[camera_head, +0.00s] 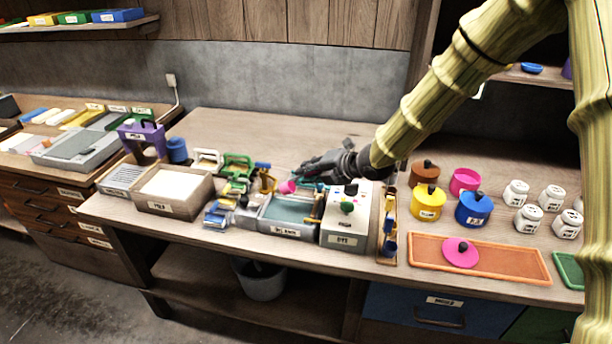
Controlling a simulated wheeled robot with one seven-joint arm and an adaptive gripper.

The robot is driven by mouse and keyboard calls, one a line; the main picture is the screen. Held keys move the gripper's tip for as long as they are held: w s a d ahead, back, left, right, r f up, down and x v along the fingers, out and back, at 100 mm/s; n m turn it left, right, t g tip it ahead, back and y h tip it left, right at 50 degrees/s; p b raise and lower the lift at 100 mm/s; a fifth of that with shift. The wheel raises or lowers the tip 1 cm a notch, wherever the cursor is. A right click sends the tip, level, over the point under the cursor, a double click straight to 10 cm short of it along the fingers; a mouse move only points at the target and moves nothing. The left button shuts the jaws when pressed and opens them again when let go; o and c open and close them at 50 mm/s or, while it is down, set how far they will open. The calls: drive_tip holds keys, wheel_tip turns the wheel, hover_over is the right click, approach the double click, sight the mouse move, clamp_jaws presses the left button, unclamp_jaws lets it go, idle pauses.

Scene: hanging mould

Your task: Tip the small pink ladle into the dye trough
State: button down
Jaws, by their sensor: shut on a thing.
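The small pink ladle (287,187) shows its pink cup just left of my gripper, above the back edge of a teal-filled basin. My gripper (306,174) reaches in from the right and is shut on the ladle; the fingers hide most of its handle. The dye trough (345,240), a grey box labelled DYE, stands in front and to the right of the ladle. Its pale top carries coloured spots and a green knob. The ladle's cup is not over the trough. What the cup holds is too small to tell.
The teal-filled basin (288,214) stands directly left of the dye trough. A large vat (173,206) of pale liquid is farther left. A narrow rack (388,240), coloured pots and an orange tray (483,273) with a pink lid lie right. The bench behind is clear.

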drive_tip(key=shift+s+d+f+m+t+y+b, duration=0.15)
drive_tip(key=shift+d+f+t+y+b, duration=0.2)
drive_tip(key=shift+f+b, duration=0.65)
drive_tip(key=shift+d+f+m+t+y+b, duration=0.15)
drive_tip(key=shift+f+y+b, duration=0.4)
drive_tip(key=shift+b, duration=0.75)
drive_tip(key=shift+s+d+f+m+t+y+b, duration=0.1)
drive_tip(key=shift+d+f+t+y+b, duration=0.15)
drive_tip(key=shift+f+b, duration=0.75)
drive_tip(key=shift+r, duration=0.15)
drive_tip(key=shift+r, duration=0.1)
drive_tip(key=shift+r, duration=0.2)
drive_tip(key=h+p, duration=0.1)
drive_tip(key=g+p, duration=0.1)
drive_tip(key=p, duration=0.1)
drive_tip(key=shift+a+r+n+h, duration=0.1)
drive_tip(key=shift+r+n+h, duration=0.2)
drive_tip(key=shift+h, duration=0.05)
drive_tip(key=shift+r+n+g+h+p, duration=0.1)
drive_tip(key=shift+n+g+h+p, duration=0.35)
drive_tip(key=shift+h+p, duration=0.65)
